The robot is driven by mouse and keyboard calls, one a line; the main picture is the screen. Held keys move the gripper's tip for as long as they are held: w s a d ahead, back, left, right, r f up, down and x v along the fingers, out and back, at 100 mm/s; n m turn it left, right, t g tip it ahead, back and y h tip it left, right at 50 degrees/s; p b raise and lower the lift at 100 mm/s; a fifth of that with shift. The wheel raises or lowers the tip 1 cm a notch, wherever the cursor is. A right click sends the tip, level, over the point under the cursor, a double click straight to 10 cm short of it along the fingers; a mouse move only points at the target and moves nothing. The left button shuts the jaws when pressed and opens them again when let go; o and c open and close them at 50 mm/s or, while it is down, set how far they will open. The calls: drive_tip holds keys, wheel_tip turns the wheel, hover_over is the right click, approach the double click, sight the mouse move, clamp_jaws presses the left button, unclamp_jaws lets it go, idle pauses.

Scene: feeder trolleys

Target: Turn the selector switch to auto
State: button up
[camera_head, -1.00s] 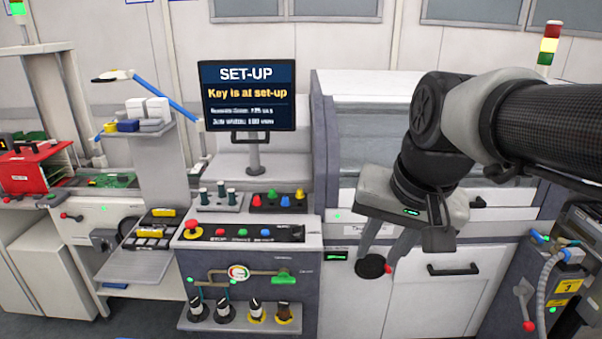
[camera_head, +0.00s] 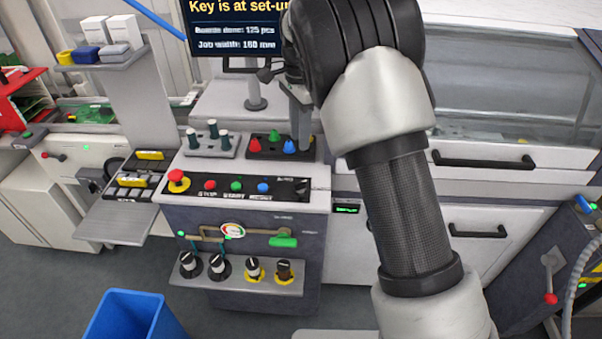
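The control panel (camera_head: 221,197) on the console's front shows a red mushroom button, red, green and blue buttons and small white lettering. A dark knob (camera_head: 303,187) at its right end looks like the selector switch; its pointing direction is too small to read. My gripper (camera_head: 304,147) points down behind the panel, at the right end of the black tray of coloured knobs. It is apart from the dark knob in the picture. My arm hides much of the gripper, so its opening and any contact do not show clearly.
The black tray (camera_head: 262,154) and a grey tray (camera_head: 210,151) with dark pegs stand behind the panel. A screen (camera_head: 232,30) above reads "Key is at set-up". Several knobs sit on a shelf (camera_head: 237,288) below. A blue bin (camera_head: 135,318) stands at front left.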

sight(300, 182)
wheel_tip(300, 182, down, 16)
drive_tip(key=shift+r, duration=0.1)
idle(0.4)
clamp_jaws()
